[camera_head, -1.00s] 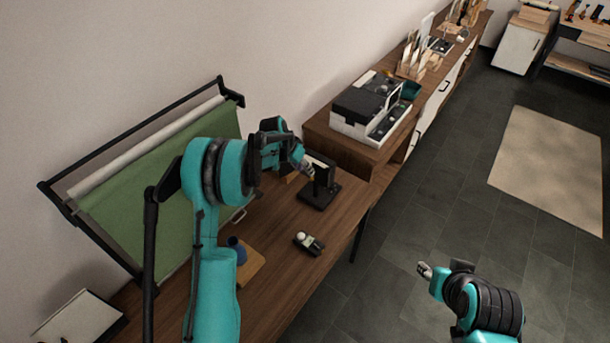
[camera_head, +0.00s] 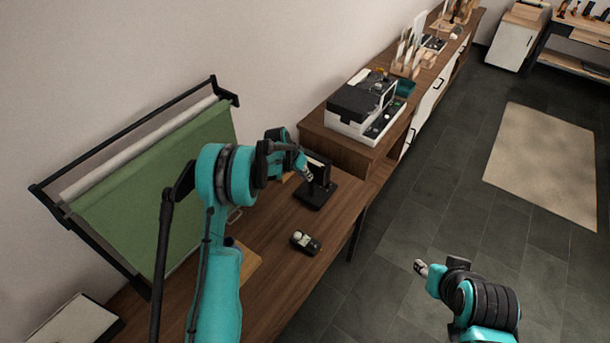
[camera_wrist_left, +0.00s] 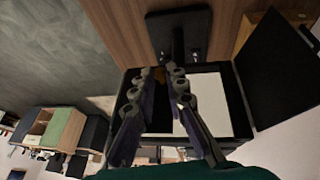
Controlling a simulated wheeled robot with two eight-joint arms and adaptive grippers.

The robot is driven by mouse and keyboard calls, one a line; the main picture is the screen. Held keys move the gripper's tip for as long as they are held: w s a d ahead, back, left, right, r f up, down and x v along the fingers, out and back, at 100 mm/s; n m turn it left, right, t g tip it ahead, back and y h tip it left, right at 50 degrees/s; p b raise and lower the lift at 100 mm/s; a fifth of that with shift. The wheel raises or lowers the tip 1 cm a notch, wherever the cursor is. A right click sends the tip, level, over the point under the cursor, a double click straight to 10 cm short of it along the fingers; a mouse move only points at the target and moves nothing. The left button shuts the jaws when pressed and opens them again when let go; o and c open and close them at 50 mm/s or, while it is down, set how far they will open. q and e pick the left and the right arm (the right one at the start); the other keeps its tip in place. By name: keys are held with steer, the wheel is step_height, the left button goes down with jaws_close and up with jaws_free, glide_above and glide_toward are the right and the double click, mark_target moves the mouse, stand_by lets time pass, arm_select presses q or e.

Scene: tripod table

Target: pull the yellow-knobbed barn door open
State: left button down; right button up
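A small black lamp-like unit on a flat black base (camera_head: 314,197) stands on the wooden desk in the head view. In the left wrist view its white panel (camera_wrist_left: 207,96) and a dark hinged flap (camera_wrist_left: 278,68) show, with the base (camera_wrist_left: 195,27) behind. My left gripper (camera_head: 307,174) is at the unit. In the left wrist view its two fingers (camera_wrist_left: 159,76) are apart, in front of the unit. A small brownish-yellow spot shows between the fingertips; I cannot tell whether it is the knob. My right gripper (camera_head: 421,267) is over the floor, too small to read.
A small dark device with a white ball (camera_head: 305,242) lies on the desk (camera_head: 275,290). A green roll-down screen in a black frame (camera_head: 160,175) stands along the wall. A white and black machine (camera_head: 360,110) sits on the raised bench.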

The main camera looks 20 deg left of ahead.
arm_select(q)
steer(key=shift+s, duration=0.1)
steer(key=s+d+n+g+y+b, duration=0.1)
steer(key=s+d+n+y+b, duration=0.1)
steer(key=n, duration=0.9)
steer(key=s+d+n+g+y+b, duration=0.1)
steer(key=s+d+n+y+b, duration=0.2)
steer(key=d+n+y+b, duration=0.2)
steer(key=shift+s+d+n+y+b, duration=0.25)
steer(key=shift+d+n+b, duration=0.5)
steer(key=shift+d+n, duration=1.6)
steer(key=shift+w+a+n, duration=0.1)
steer(key=shift+a+n, duration=0.55)
steer(key=shift+n, duration=0.2)
